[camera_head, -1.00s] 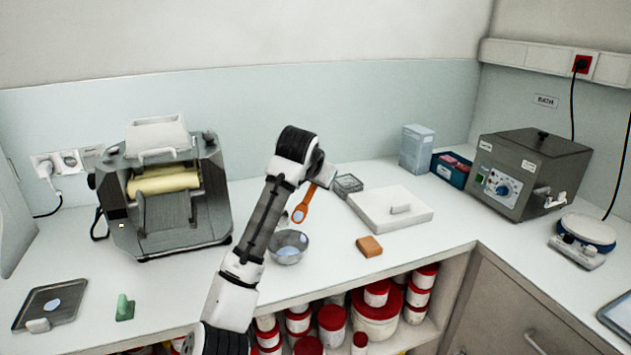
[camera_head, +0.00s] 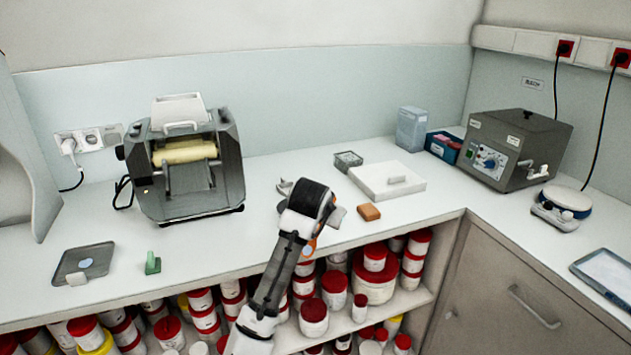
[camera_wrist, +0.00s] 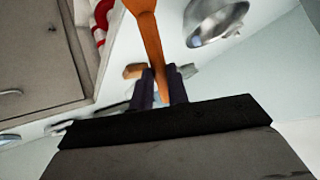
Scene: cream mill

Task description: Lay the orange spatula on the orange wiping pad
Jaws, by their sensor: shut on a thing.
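My gripper (camera_wrist: 161,82) is shut on the orange spatula (camera_wrist: 146,22), which runs from between the fingers to the top of the wrist view. In the head view part of the spatula (camera_head: 308,248) shows beside my arm, in front of the counter edge; the arm hides the rest. The orange wiping pad (camera_head: 369,211), a small block, lies on the counter near its front edge, just right of my wrist. In the wrist view an orange-brown block (camera_wrist: 134,71), seemingly the pad, shows just left of the fingers.
A metal bowl (camera_wrist: 212,22) is close to the spatula; my arm mostly hides it in the head view. Red-lidded jars (camera_head: 375,257) fill the shelf below.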

